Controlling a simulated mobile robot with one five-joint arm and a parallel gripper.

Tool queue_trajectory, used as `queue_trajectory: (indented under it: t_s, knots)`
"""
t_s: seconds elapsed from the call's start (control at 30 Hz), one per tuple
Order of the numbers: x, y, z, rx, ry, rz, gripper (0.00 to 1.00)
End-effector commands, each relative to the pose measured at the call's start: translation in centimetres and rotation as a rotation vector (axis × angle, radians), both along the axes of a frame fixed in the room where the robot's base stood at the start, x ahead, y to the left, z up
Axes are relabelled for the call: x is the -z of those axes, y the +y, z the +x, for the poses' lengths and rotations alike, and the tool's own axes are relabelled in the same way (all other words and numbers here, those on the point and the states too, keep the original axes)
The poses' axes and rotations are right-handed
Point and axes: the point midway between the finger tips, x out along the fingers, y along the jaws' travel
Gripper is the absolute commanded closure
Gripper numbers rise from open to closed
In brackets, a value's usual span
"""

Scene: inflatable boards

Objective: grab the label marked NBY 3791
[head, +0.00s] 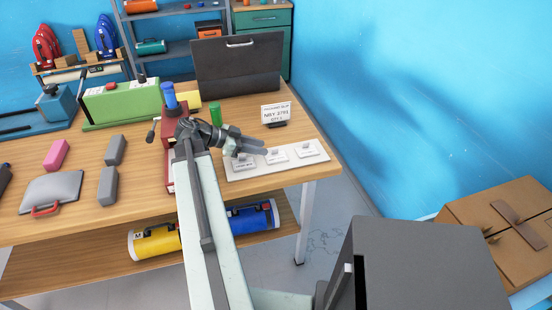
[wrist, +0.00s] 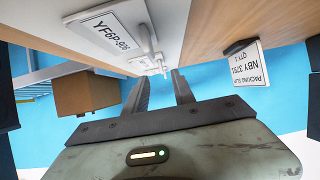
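The label marked NBY 3791 (head: 277,113) is a white card reading as a packing slip, upright in a small dark holder on the wooden table. In the wrist view, the label (wrist: 252,66) is to the right of my gripper's fingers, apart from them. My gripper (head: 264,149) is over the white board with clipped labels, in front of the NBY 3791 label. In the wrist view my gripper (wrist: 158,76) has its two fingers apart with nothing held between them. A different label, YF6P-906 (wrist: 110,31), lies up and left of the fingers.
The white board (head: 236,175) carries three small labels at the table's right edge. A black case (head: 238,68) stands behind the NBY 3791 label. A green cylinder (head: 215,113) and a red device (head: 167,150) are left of my gripper. Cardboard boxes (head: 500,225) are at right.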

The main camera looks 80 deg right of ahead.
Motion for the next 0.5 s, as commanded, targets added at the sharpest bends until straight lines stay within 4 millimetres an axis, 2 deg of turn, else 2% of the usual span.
queue_trajectory:
  t_s: [0.3,0.5]
  knots:
    - [2.3,-2.0,-3.8,0.001,-0.001,0.0,0.69]
    - [2.1,-2.1,-3.9,0.0,-0.001,0.0,0.69]
